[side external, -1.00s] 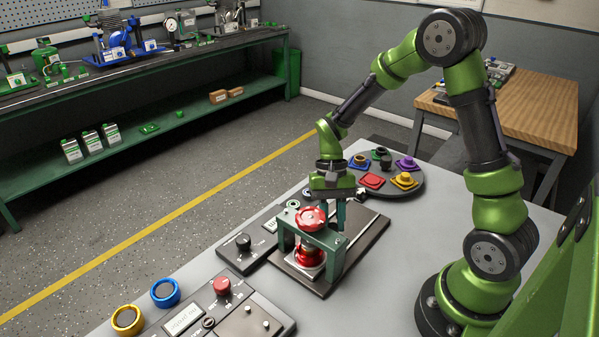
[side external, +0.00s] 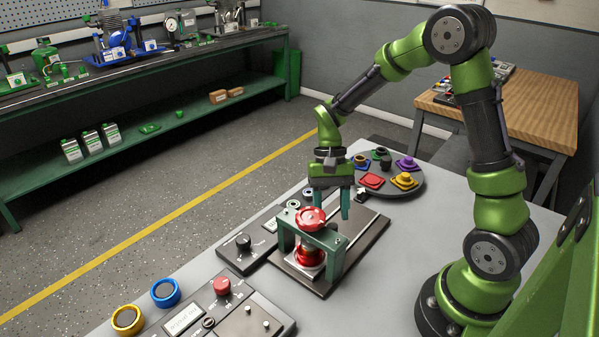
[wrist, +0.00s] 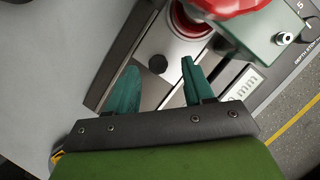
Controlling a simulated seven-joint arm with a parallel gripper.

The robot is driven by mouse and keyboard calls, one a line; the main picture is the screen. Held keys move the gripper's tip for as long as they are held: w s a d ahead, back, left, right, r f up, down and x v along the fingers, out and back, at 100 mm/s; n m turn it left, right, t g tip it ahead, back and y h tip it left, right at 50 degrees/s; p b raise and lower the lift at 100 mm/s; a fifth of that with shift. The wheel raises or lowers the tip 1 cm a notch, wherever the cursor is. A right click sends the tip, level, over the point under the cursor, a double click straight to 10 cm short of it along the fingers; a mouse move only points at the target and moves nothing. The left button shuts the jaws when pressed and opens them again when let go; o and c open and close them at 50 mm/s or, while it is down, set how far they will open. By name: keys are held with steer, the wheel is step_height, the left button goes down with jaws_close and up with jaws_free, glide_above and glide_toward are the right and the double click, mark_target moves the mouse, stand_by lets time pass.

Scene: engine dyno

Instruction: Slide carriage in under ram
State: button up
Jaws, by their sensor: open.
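The press is a green frame with a red handwheel (side external: 310,217) on top. In the side view a red round part (side external: 308,256) sits on a light plate under the frame. In the wrist view the silver plate (wrist: 172,42), apparently the carriage, carries the red part (wrist: 190,20) and a dark round knob (wrist: 158,64). My gripper (side external: 332,206) is open and points down beside the press, on its far side in the side view. In the wrist view the open green fingers (wrist: 158,75) appear on either side of the knob, without visible contact. The ram is largely hidden.
A round tray (side external: 415,192) with coloured parts stands behind the press. A dark control box (side external: 240,255) lies left of it, and a panel with a red knob (side external: 221,286) is in front. Blue (side external: 165,293) and yellow (side external: 127,320) rings are at front left.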

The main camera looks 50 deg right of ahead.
steer(key=v, duration=1.4)
steer(key=s+a+r+n+t+h, duration=0.1)
steer(key=s+a+r+n+t, duration=0.4)
steer(key=s+a+t, duration=0.4)
steer(key=s+t, duration=0.1)
steer(key=s, duration=0.2)
steer(key=shift+s, duration=0.2)
stand_by(0.4)
